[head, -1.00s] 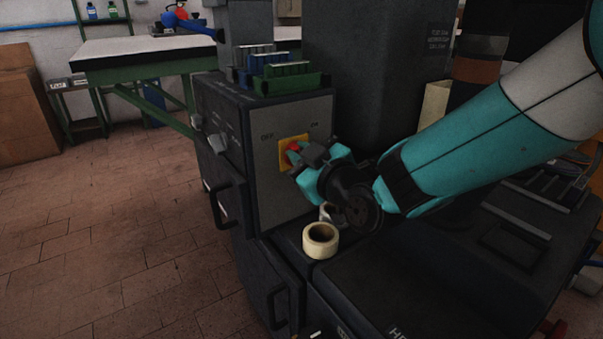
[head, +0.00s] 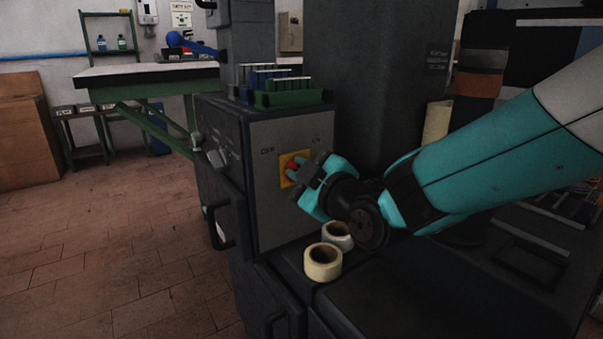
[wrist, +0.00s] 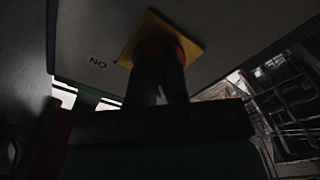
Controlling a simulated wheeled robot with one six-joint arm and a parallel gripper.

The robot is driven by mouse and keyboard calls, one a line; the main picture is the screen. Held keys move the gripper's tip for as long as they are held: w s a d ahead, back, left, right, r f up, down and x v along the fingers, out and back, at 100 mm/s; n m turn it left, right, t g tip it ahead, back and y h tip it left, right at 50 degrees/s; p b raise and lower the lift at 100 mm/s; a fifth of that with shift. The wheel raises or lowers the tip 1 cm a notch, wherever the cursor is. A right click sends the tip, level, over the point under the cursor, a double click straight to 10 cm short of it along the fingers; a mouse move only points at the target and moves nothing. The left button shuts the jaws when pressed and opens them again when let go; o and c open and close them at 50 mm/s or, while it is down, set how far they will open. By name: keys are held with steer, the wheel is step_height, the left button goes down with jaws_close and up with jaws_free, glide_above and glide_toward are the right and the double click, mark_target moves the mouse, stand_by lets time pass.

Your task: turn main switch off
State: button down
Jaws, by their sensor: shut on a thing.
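The main switch is a red knob (head: 293,164) on a yellow plate (head: 285,180), set in the grey panel (head: 270,215) of the dark machine. The panel has an OFF mark at the plate's left and an ON mark at its right. My gripper (head: 302,170) is at the knob and shut on it. In the wrist view the knob (wrist: 160,48) is dark red and mostly hidden behind my fingers, in front of the yellow plate (wrist: 188,45). The "ON" print (wrist: 97,62) shows upside down beside the plate. The knob's exact angle is hidden.
Two tape rolls, one cream (head: 322,264) and one white (head: 338,236), stand on the machine ledge below my gripper. Green and blue racks (head: 288,94) sit on top of the switch box. A dark column rises behind. The floor at left is clear.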

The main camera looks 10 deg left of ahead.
steer(key=c, duration=1.1)
jaws_free()
steer(key=shift+c, duration=0.2)
steer(key=b+v, duration=0.3)
steer(key=v, duration=1.4)
steer(key=shift+s+d, duration=0.15)
steer(key=shift+s, duration=0.05)
